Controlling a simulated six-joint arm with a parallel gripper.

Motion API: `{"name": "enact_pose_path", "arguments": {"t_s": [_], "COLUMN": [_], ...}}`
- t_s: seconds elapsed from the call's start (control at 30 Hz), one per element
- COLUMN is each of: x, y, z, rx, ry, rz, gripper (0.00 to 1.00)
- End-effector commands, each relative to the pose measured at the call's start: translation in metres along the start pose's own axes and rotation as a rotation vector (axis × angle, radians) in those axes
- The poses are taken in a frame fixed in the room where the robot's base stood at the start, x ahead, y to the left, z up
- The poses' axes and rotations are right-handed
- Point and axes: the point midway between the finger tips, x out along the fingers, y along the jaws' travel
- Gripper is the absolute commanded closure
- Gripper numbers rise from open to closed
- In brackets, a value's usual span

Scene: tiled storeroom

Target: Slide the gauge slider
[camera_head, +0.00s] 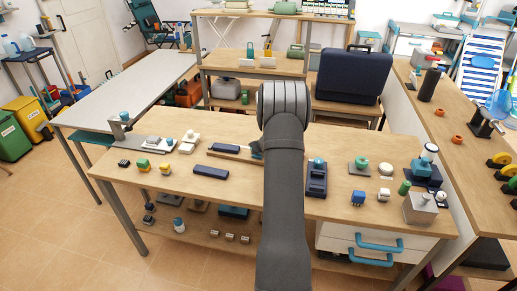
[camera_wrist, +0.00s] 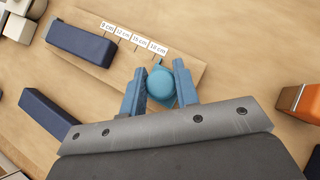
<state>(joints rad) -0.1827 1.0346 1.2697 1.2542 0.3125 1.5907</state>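The gauge is a flat wooden board (camera_wrist: 92,66) with white length labels (camera_wrist: 139,40) along one edge; in the head view the board (camera_head: 238,154) lies on the workbench, partly hidden by my arm. A dark blue block (camera_wrist: 82,43) sits on the board's left part, and shows in the head view too (camera_head: 224,148). The slider's round teal knob (camera_wrist: 161,82) stands near the highest label, around 18 cm. My gripper (camera_wrist: 160,68) has one blue finger on each side of the knob, with no clear gap, and appears shut on it. In the head view the fingers are mostly hidden by my arm.
A loose dark blue bar (camera_wrist: 47,113) lies in front of the board, also in the head view (camera_head: 210,171). An orange-ended thing (camera_wrist: 291,98) lies at the right. A dark blue device (camera_head: 316,180) stands right of my arm. Several small parts crowd both bench ends.

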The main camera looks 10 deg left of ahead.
Motion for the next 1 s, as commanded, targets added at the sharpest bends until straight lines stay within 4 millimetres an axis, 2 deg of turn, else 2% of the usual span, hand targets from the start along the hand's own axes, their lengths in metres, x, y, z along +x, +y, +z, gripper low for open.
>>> {"name": "enact_pose_path", "arguments": {"t_s": [0.17,0.4,0.67,0.7,0.8,1.0], "x": [0.002,0.014,0.015,0.015,0.015,0.015], "y": [0.003,0.026,0.026,0.026,0.026,0.026], "z": [0.002,0.016,0.016,0.016,0.016,0.015], "rx": [-0.001,-0.003,-0.001,-0.001,-0.001,-0.001], "ry": [0.000,-0.002,-0.003,-0.003,-0.003,-0.002], "rz": [0.000,0.001,0.000,0.000,0.000,0.000], "gripper": [1.00,1.00,1.00,0.68,0.50,0.50]}}
